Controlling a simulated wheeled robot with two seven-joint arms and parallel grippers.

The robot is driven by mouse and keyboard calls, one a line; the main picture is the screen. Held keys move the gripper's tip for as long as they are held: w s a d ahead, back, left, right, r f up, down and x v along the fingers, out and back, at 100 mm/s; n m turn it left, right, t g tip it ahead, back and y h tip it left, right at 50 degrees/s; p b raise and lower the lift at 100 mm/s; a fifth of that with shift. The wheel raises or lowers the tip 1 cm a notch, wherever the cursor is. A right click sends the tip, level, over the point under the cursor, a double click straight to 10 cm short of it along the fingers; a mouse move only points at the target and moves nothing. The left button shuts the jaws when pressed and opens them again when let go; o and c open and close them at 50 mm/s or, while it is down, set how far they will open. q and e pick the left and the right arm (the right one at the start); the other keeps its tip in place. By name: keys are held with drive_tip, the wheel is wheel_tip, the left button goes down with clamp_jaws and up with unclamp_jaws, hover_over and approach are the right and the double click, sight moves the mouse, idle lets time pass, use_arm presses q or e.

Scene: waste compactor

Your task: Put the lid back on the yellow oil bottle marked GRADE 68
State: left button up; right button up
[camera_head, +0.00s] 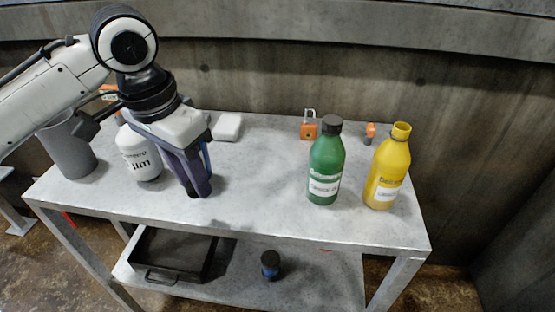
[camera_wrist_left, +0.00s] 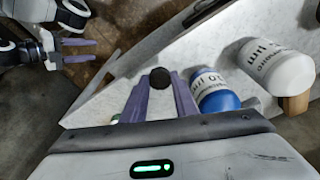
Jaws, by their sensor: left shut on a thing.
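The yellow oil bottle (camera_head: 387,172) stands upright at the right end of the table in the head view, its neck open and without a lid. Its label print is too small to read. My left gripper (camera_head: 197,190) points down at the table's front left part, well to the left of the bottle. It is shut on a dark round lid (camera_wrist_left: 160,79), which shows between the fingertips in the left wrist view; in the head view the fingers mostly hide it. My right gripper (camera_wrist_left: 80,50) shows at the upper left of the left wrist view, fingers apart and empty.
A green bottle (camera_head: 326,165) with a black cap stands just left of the yellow one. A white canister (camera_head: 138,155) and a grey cup (camera_head: 72,148) are at the left. A white block (camera_head: 227,126) and orange padlock (camera_head: 308,128) lie behind. The table's middle is clear.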

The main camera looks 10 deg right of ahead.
use_arm(q)
drive_tip(key=s+a+f+n, duration=0.1)
drive_tip(key=s+a+n, duration=0.3)
drive_tip(key=a, duration=0.2)
drive_tip(key=s+a+f+n+y, duration=0.1)
drive_tip(key=s+a+f+n, duration=0.1)
drive_tip(key=s+a+n, duration=0.2)
drive_tip(key=a, duration=0.3)
drive_tip(key=shift+s+a+f+n+t, duration=0.15)
drive_tip(key=shift+s+a+n+t, duration=0.15)
drive_tip(key=shift+s+n, duration=0.1)
